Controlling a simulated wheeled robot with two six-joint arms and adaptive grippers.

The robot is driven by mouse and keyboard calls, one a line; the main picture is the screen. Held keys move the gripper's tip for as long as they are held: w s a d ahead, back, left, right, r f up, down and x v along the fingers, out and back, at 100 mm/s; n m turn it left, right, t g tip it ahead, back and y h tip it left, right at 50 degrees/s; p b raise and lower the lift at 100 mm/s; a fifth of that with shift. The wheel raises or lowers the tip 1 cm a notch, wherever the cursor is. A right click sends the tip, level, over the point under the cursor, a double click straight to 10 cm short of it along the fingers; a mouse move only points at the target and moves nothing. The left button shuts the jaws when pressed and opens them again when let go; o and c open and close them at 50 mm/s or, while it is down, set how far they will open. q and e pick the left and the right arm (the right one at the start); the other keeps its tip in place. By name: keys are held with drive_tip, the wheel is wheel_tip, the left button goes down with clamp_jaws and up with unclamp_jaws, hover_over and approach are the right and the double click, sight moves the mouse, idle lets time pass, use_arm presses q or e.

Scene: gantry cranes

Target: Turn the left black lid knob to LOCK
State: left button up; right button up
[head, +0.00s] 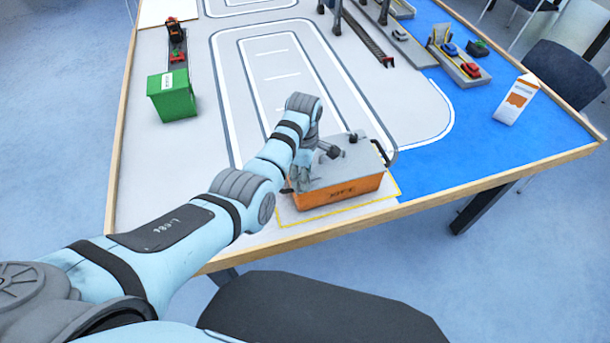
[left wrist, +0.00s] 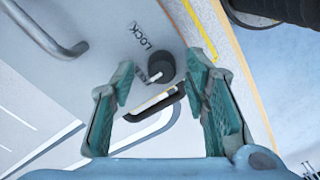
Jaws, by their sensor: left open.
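The orange case (head: 345,190) has a grey lid and stands near the table's front edge. In the left wrist view a round black lid knob (left wrist: 166,65) sits on the grey lid (left wrist: 95,65), with the printed word LOCK (left wrist: 145,37) above it. A white mark on the knob points down-left, away from LOCK, toward smaller print I cannot read. My left gripper (head: 302,182) is over the lid's left end. In the left wrist view its teal fingers (left wrist: 160,76) are apart on either side of the knob, with nothing clearly held. My right gripper is out of view.
A black side handle (left wrist: 160,103) lies near the knob, and a metal handle (left wrist: 45,32) is on the lid. A yellow outline (head: 390,197) surrounds the case. A green box (head: 173,97) and a white-orange carton (head: 516,100) stand farther off. Grey table surface is clear left of the case.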

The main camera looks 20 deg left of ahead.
use_arm(q)
drive_tip(key=c, duration=1)
drive_tip(key=shift+d, duration=0.15)
